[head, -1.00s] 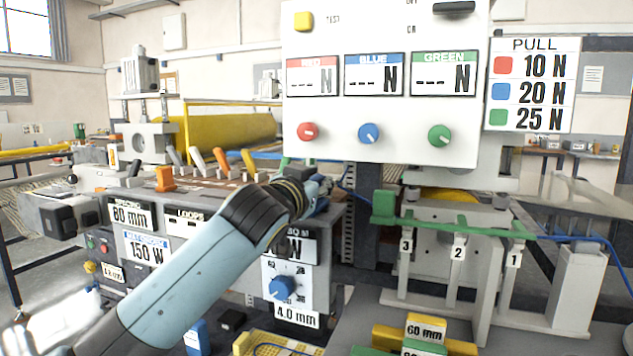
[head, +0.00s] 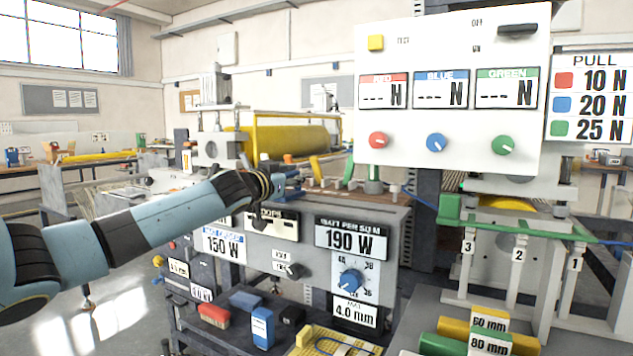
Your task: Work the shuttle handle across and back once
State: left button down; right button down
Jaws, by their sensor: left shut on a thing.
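My left gripper (head: 288,184) is at the top deck of the grey machine (head: 385,228), in the middle of the head view. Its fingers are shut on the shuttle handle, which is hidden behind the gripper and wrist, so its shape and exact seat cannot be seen. The brown slotted strip (head: 335,194) of the deck runs to the right of the gripper. My right gripper is out of view.
Several levers, among them a yellow one (head: 318,168) and a green one (head: 349,168), stand close behind and right of my gripper. A white panel (head: 460,165) with displays and knobs hangs at the right. Yellow and green blocks (head: 440,345) lie at lower right.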

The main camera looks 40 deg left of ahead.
pick_arm(q)
jog(key=shift+s+a+r, duration=0.1)
jog(key=shift+s+a, duration=0.05)
jog(key=shift+a, duration=0.45)
jog(key=shift+s+a+r, duration=0.1)
jog(key=shift+a, duration=0.45)
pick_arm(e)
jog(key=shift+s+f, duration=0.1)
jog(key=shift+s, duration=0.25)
pick_arm(q)
jog(key=c, duration=1.6)
grip_release()
jog(key=o, duration=0.4)
jog(key=shift+s+a+f, duration=0.1)
jog(key=shift+a+f, duration=0.05)
jog(key=shift+a, duration=0.2)
jog(key=shift+c, duration=0.2)
jog(key=shift+d, duration=0.1)
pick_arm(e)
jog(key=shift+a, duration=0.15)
